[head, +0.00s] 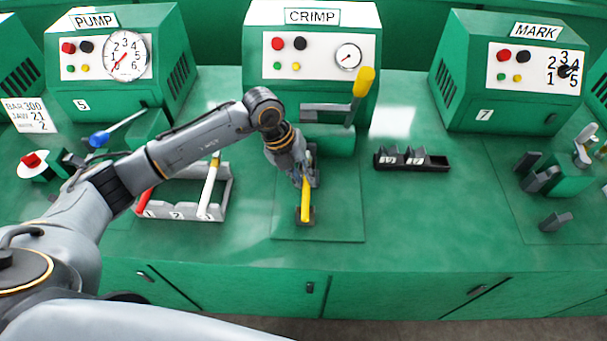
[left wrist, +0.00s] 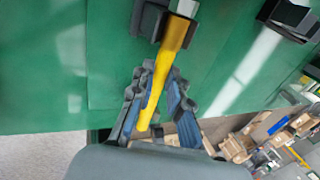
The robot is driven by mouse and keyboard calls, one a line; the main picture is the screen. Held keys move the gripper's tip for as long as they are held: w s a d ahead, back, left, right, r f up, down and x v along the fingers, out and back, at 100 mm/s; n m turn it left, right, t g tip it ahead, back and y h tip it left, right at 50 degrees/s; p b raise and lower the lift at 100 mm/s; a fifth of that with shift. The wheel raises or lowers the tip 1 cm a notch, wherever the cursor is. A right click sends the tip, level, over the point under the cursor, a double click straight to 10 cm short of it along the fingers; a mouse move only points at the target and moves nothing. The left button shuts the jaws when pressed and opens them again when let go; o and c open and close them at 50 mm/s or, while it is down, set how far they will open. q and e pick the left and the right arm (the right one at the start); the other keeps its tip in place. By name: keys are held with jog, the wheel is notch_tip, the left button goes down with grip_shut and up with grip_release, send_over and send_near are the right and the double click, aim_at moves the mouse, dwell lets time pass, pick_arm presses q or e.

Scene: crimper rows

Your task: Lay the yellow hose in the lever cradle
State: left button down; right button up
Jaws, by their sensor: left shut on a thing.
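The yellow hose (head: 305,203) is at the middle station, below the CRIMP sign. It lies lengthwise from back to front over the green plate. My left gripper (head: 306,183) is shut on it from above. In the left wrist view the hose (left wrist: 168,50) runs between both fingers (left wrist: 160,95), and its silver end (left wrist: 186,8) lies between the dark walls of the cradle (left wrist: 148,20). In the head view my gripper hides most of the dark cradle (head: 314,160). I cannot tell whether the hose rests fully on it. The yellow-handled lever (head: 363,82) stands raised behind it.
A grey rack (head: 180,211) with a red hose (head: 144,201) and a white hose (head: 208,190) stands left. A black tray (head: 430,164) is to the right. The PUMP (head: 160,80), CRIMP (head: 255,85) and MARK (head: 470,85) machines line the back.

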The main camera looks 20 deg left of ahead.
pick_arm(q)
jog(key=c, duration=1.2)
grip_release()
jog(key=v, duration=1.2)
